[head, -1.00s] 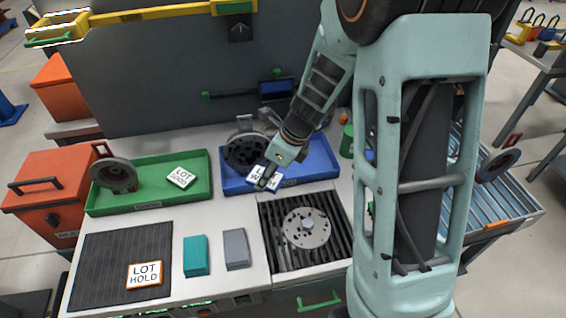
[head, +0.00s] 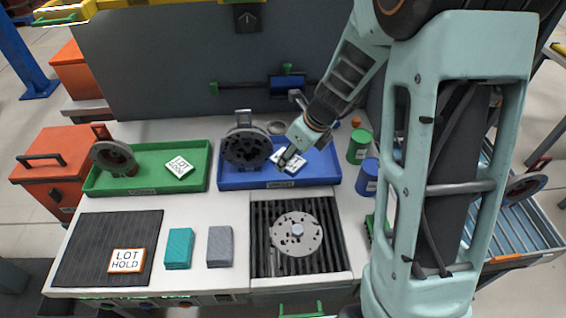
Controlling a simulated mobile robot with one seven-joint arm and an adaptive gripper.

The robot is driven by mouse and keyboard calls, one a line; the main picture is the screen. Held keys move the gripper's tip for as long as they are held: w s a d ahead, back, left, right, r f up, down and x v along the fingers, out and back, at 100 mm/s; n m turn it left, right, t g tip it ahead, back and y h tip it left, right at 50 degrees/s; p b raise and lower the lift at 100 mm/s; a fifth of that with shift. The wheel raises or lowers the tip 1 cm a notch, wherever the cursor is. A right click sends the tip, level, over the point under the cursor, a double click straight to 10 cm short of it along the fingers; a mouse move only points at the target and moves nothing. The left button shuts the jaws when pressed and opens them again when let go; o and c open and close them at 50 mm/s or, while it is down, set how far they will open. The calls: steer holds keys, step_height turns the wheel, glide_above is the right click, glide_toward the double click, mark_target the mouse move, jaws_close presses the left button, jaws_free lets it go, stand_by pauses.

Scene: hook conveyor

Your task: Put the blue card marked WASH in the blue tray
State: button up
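The blue tray (head: 236,181) stands at the back middle of the bench, with a dark flanged part (head: 247,147) in its left half. A white card (head: 275,165) appears within the right half of the tray's outline. My gripper (head: 285,160) is right over this card and covers part of it, so its lettering is not readable. I cannot tell whether the card rests on the tray floor or is still between the fingers. The fingers are too small and covered to show whether they are open.
A green tray (head: 150,187) at left holds a flanged part and a LOT GOOD card (head: 179,167). A LOT HOLD card (head: 126,261) lies on a dark mat (head: 88,240). Green (head: 359,146) and blue (head: 367,177) cylinders stand right of the blue tray.

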steer(key=w+d+f, duration=0.4)
steer(key=w+d, duration=0.1)
steer(key=w, duration=0.2)
glide_above(310, 164)
steer(key=s, duration=0.1)
steer(key=f, duration=0.4)
steer(key=shift+a+f+p, duration=0.25)
steer(key=shift+p, duration=0.15)
steer(key=shift+w+d+f, duration=0.35)
steer(key=shift+w+f, duration=0.2)
steer(key=shift+f, duration=1.7)
steer(key=shift+f, duration=0.1)
steer(key=shift+f, duration=0.15)
steer(key=o, duration=0.9)
steer(key=shift+o, duration=0.2)
